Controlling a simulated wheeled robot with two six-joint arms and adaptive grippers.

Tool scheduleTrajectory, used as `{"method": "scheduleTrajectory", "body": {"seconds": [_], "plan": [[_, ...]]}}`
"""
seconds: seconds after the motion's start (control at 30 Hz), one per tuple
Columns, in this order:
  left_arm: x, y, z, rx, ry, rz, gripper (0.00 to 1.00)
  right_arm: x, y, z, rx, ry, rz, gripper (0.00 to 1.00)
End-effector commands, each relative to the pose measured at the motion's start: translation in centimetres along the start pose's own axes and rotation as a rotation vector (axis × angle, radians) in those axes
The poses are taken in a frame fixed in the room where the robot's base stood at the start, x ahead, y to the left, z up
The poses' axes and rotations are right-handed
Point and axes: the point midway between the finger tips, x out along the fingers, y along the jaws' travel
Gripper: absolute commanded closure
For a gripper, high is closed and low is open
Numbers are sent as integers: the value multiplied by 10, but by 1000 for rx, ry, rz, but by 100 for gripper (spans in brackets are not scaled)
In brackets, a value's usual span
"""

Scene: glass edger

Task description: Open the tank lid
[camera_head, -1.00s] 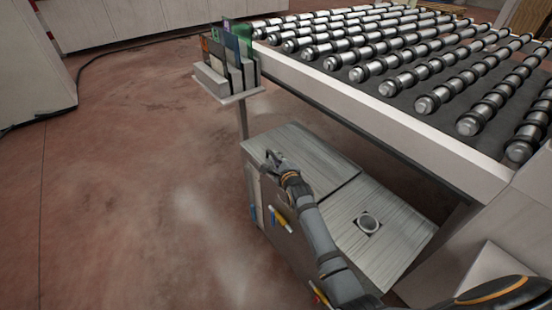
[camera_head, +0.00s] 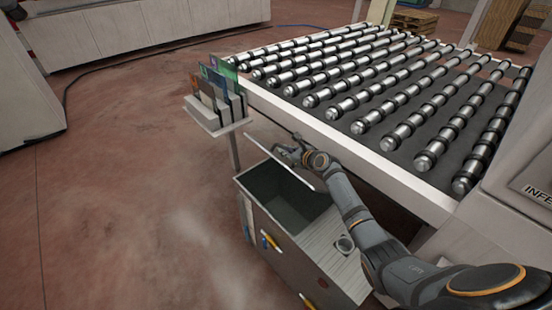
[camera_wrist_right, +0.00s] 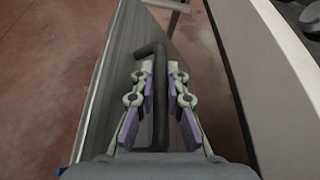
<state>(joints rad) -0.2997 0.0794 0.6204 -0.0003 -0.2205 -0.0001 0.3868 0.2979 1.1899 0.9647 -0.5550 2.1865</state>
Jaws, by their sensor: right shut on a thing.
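The tank (camera_head: 300,250) is a grey metal box under the front edge of the roller table. Its lid (camera_head: 297,168) is swung up and tilted, and the dark inside of the tank (camera_head: 280,197) shows below it. My right gripper (camera_head: 284,150) is at the raised lid's upper edge. In the right wrist view my right gripper (camera_wrist_right: 158,85) is shut on the dark bent handle (camera_wrist_right: 158,115), which runs between its fingers. The lid's grey face (camera_wrist_right: 118,75) lies beside the handle. My left gripper is in neither view.
The roller table (camera_head: 370,157) overhangs close behind the lid and my right arm. A small stand with coloured plates (camera_head: 217,118) stands left of the tank.

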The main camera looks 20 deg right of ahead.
Motion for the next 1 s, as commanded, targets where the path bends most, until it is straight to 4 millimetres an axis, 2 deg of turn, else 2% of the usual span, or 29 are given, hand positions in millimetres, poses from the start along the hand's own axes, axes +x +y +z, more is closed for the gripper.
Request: {"method": "scheduleTrajectory", "body": {"seconds": [0.03,0.2,0.43,0.63,1.0], "plan": [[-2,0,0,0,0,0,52,-2,-14,9,32,-6,8,100],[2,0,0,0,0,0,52,-5,-43,16,148,-7,58,100],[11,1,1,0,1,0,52,-6,-71,20,258,-5,107,100],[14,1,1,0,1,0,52,-7,-84,22,309,-4,129,100],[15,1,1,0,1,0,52,-8,-88,22,325,-2,138,100]]}}
